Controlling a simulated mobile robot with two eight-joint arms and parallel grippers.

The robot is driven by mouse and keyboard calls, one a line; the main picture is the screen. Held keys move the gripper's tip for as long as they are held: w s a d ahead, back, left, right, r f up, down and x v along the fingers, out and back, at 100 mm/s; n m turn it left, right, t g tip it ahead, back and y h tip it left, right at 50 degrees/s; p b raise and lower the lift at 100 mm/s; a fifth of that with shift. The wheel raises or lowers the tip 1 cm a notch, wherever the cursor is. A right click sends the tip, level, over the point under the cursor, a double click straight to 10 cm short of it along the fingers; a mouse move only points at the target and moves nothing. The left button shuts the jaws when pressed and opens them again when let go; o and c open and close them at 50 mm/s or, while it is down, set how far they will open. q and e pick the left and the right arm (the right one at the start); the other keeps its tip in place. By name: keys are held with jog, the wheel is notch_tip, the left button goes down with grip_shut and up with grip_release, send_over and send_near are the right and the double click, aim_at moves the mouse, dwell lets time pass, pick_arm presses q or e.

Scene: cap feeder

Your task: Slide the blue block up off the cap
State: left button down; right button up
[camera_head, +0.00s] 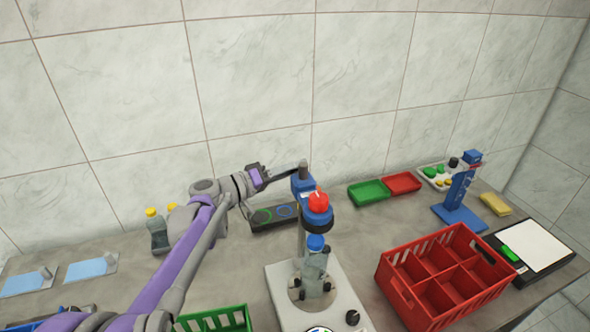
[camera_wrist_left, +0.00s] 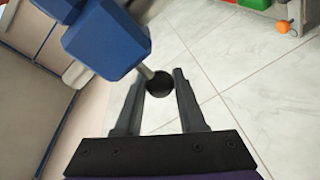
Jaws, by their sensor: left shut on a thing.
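The blue block (camera_head: 303,187) sits on an upright column of the capping stand, with a red dome (camera_head: 318,202) on its front. Below it a bottle (camera_head: 314,268) with a blue cap (camera_head: 315,242) stands on the stand's pale base (camera_head: 284,297); the cap shows just under the block in the picture. In the left wrist view, the blue block (camera_wrist_left: 107,38) has a short rod ending in a black ball knob (camera_wrist_left: 159,84). My left gripper (camera_wrist_left: 158,84) is shut on this knob. In the head view, my left gripper (camera_head: 292,168) reaches the block from the left.
A red divided crate (camera_head: 400,292) stands at the right front. Green (camera_head: 368,193) and red (camera_head: 402,183) trays lie behind. A blue stand (camera_head: 458,194) is at the far right. A green crate (camera_head: 222,320) is at the front; a yellow-capped bottle (camera_head: 157,238) stands left.

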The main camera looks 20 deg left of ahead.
pick_arm(q)
jog(key=c, duration=0.5)
grip_release()
jog(key=v, duration=1.1)
jog(key=shift+b, duration=0.4)
jog(key=shift+d, duration=0.1)
